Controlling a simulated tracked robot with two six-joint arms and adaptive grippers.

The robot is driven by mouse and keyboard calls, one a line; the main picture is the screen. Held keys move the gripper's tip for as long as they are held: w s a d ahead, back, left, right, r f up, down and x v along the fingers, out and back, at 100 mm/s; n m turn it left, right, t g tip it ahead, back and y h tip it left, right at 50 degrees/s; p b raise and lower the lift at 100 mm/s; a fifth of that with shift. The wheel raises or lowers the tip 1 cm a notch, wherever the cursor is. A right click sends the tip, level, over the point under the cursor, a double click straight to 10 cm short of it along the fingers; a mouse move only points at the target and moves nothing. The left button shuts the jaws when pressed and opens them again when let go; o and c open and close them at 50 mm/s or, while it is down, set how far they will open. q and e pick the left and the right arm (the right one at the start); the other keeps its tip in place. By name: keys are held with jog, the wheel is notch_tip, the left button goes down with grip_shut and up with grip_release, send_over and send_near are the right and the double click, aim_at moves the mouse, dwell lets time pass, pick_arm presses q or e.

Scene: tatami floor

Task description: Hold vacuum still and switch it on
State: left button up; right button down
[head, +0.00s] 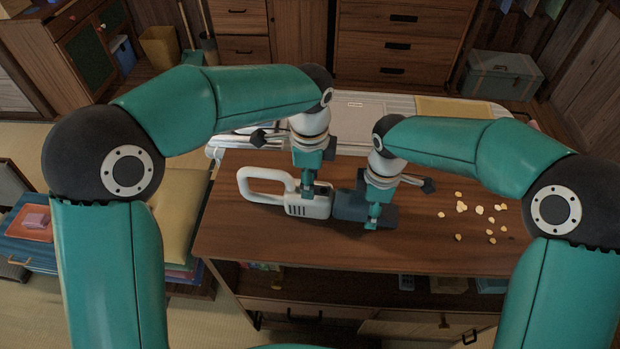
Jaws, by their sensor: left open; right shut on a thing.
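The handheld vacuum (318,206) lies on the wooden table top, with its white looped handle to the left and its dark grey nozzle end to the right. My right gripper (373,215) is shut on the dark front part of the vacuum. My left gripper (308,188) is open, pointing down over the white body near the handle. Its fingertips are close to the top of the body; I cannot tell whether they touch it. The switch is not discernible, as the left gripper covers that area.
Several yellowish crumbs (480,210) lie on the table (270,240) to the right of the vacuum. Open shelves with small items are under the table top. A yellow cushion (180,205) is at the left. The table's front strip is clear.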

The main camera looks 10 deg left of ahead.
pick_arm(q)
jog(key=shift+f, duration=0.2)
grip_shut()
dwell(0.3)
jog(key=shift+d, duration=1.1)
grip_release()
jog(key=shift+a, duration=0.1)
notch_tip(320, 180, up, 12)
